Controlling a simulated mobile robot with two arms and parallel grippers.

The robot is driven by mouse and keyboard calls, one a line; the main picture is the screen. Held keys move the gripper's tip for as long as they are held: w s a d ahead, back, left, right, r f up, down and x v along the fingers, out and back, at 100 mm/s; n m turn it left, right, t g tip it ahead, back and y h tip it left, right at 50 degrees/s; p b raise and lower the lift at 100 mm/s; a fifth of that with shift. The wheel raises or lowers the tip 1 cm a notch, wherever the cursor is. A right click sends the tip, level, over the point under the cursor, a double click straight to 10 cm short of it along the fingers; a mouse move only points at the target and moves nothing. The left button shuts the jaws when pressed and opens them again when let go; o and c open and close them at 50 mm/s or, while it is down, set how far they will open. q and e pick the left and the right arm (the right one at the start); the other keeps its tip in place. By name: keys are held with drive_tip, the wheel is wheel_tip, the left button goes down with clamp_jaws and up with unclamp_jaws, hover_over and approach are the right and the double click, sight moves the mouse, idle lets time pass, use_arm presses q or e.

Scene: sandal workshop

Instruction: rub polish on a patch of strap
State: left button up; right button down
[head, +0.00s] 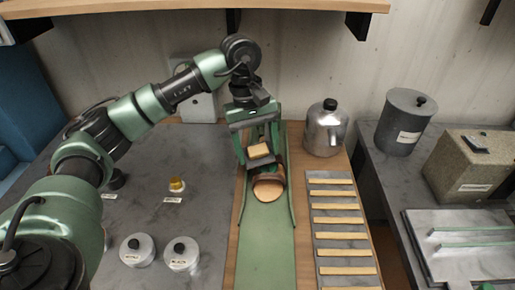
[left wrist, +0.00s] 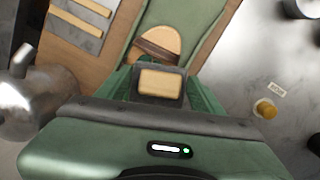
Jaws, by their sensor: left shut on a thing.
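My left gripper (head: 258,152) is shut on a small block with a yellow-tan pad (head: 259,151). The pad also shows between the fingers in the left wrist view (left wrist: 161,83). A sandal (head: 269,188) with a tan sole and a brown strap (left wrist: 155,50) lies on the green runner (head: 266,250), just below and beyond the held block. The gripper hides part of the sandal, and I cannot tell whether the block touches the strap. A small yellow pot (head: 177,185) with a label stands on the grey mat to the left. My right gripper is not in view.
Two round lidded tins (head: 137,250) stand on the grey mat (head: 150,215). A metal kettle-like can (head: 325,128) stands behind right of the runner. A rack of tan strips (head: 335,235) lies right of the runner. A grey canister (head: 404,120) and stone box (head: 465,165) stand farther right.

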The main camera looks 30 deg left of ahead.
use_arm(q)
drive_tip(key=shift+w+a+f+b, duration=0.1)
drive_tip(key=shift+w+f+b, duration=0.1)
drive_tip(key=shift+f+b, duration=0.3)
drive_tip(key=shift+w+d, duration=0.35)
drive_tip(key=shift+d, duration=0.3)
drive_tip(key=shift+w+d, duration=0.35)
drive_tip(key=shift+d, duration=0.35)
drive_tip(key=shift+w+d, duration=0.35)
drive_tip(key=shift+d, duration=0.3)
drive_tip(key=shift+w+d, duration=0.45)
drive_tip(key=shift+d, duration=0.3)
drive_tip(key=shift+f+b, duration=0.15)
drive_tip(key=shift+b, duration=0.15)
drive_tip(key=shift+s+a+b, duration=0.25)
drive_tip(key=shift+s+a, duration=0.05)
drive_tip(key=shift+a, duration=0.25)
drive_tip(key=shift+s+a+b, duration=0.25)
drive_tip(key=shift+a, duration=0.3)
drive_tip(key=shift+s+a+b, duration=0.25)
drive_tip(key=shift+s+a, duration=0.25)
drive_tip(key=shift+a, duration=0.4)
drive_tip(key=shift+s+a+b, duration=0.25)
drive_tip(key=shift+s+a, duration=0.25)
drive_tip(key=shift+a, duration=0.35)
drive_tip(key=shift+r, duration=0.25)
